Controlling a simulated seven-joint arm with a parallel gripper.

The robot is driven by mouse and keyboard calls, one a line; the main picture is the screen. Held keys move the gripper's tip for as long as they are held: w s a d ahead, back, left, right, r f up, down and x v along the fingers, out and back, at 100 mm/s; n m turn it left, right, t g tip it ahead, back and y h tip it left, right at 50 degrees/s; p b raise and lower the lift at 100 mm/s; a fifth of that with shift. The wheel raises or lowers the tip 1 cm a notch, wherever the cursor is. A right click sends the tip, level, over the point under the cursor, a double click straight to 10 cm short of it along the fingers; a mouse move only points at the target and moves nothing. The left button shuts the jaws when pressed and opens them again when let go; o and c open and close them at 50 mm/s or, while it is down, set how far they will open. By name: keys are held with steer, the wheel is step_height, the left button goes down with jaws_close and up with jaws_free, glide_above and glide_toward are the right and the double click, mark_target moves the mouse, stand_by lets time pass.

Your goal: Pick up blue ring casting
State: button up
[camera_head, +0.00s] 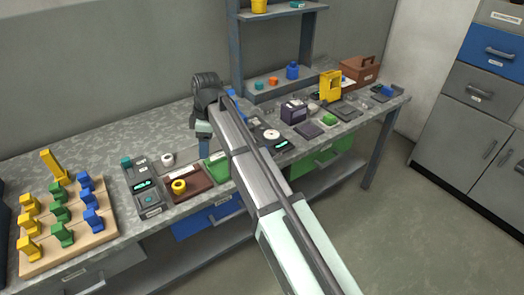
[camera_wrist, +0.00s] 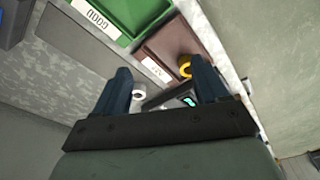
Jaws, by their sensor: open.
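I cannot pick out a blue ring casting for certain. Several blue castings (camera_head: 84,181) stand on the wooden board at the left, but their shape is too small to tell as rings. A small blue item (camera_head: 292,71) sits on the shelf, and another (camera_head: 388,91) is at the bench's far right. My gripper (camera_head: 203,148) is above the bench, near the green tray. In the wrist view my gripper (camera_wrist: 160,68) is open, with nothing seen held between its fingers. A yellow ring (camera_wrist: 185,68) shows beside the right finger, below it on the brown tray.
The wooden board (camera_head: 70,246) also holds yellow and green castings. The brown tray (camera_head: 192,190), green tray (camera_head: 215,168), grey device (camera_head: 147,186) and white roll (camera_head: 167,159) lie near my gripper. A shelf post (camera_head: 236,50) rises behind. The bench's back left is clear.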

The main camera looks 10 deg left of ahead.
steer(key=w+d+r+m+h, duration=0.1)
steer(key=w+d+m, duration=0.7)
steer(key=m, duration=0.7)
steer(key=w+d+r+m+h, duration=0.15)
steer(key=w+d+m, duration=0.6)
steer(key=m, duration=0.75)
step_height(320, 180, down, 9)
steer(key=m, duration=1.3)
steer(key=shift+r+y, duration=0.2)
steer(key=shift+y, duration=0.15)
steer(key=shift+m, duration=0.3)
steer(key=shift+s+a+f, duration=0.1)
steer(key=shift+a+f, duration=0.05)
steer(key=shift+f, duration=1.2)
steer(key=shift+a+f, duration=0.1)
steer(key=shift+f, duration=1.2)
